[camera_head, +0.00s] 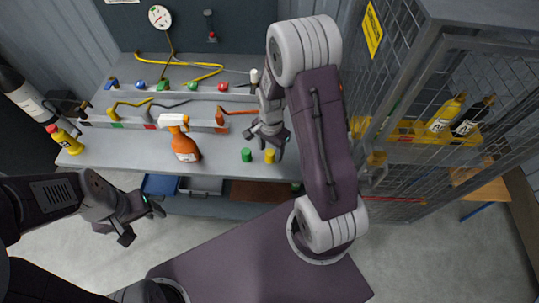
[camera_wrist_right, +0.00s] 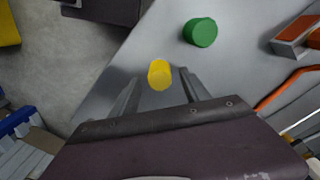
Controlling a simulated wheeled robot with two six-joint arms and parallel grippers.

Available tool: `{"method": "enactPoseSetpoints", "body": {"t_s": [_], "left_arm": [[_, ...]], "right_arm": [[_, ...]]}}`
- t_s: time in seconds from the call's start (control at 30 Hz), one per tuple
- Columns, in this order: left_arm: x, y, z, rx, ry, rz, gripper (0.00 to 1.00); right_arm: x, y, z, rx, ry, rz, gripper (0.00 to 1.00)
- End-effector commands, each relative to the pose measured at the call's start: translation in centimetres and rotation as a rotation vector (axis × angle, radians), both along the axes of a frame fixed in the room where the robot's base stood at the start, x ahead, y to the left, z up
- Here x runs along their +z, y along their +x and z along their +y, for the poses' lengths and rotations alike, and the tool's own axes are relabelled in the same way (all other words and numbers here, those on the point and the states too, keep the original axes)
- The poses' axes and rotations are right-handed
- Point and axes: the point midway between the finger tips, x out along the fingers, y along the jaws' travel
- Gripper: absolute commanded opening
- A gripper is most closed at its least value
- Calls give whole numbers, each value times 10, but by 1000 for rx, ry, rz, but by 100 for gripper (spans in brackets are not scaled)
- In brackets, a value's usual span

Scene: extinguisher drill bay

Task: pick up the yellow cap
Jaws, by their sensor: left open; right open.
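The yellow cap (camera_head: 270,156) stands on the grey bench near its front edge, just right of a green cap (camera_head: 246,155). In the right wrist view the yellow cap (camera_wrist_right: 160,74) appears between the two fingertips, with the green cap (camera_wrist_right: 201,32) beyond. My right gripper (camera_head: 265,143) is open and empty, pointing down close to the yellow cap. I cannot tell whether a finger touches it. My left gripper (camera_head: 143,222) is open and empty, in front of the bench at the left, away from both caps.
An orange spray bottle (camera_head: 185,147) stands left of the caps. Several coloured knobs and hoses lie behind. A wire cage (camera_head: 405,75) stands close on the right. Blue and grey bins (camera_head: 200,186) sit below the bench front.

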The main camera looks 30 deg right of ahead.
Motion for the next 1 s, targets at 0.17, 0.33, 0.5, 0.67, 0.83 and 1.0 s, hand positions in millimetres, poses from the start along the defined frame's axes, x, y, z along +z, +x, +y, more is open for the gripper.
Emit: {"method": "enactPoseSetpoints", "body": {"t_s": [0.17,0.33,0.5,0.67,0.83,1.0], "left_arm": [[-2,0,0,0,0,0,73],[-2,0,0,0,0,0,73],[-2,0,0,0,0,0,73],[-2,0,0,0,0,0,73],[-2,0,0,0,0,0,73],[-1,0,0,0,0,0,73]], "right_arm": [[-24,0,0,0,0,0,55],[-25,1,0,0,-1,-1,55],[-24,0,0,0,-1,-1,21],[-24,0,0,0,-1,-1,0],[-24,0,0,1,-1,-1,0],[-12,1,0,1,-1,-4,0]]}}
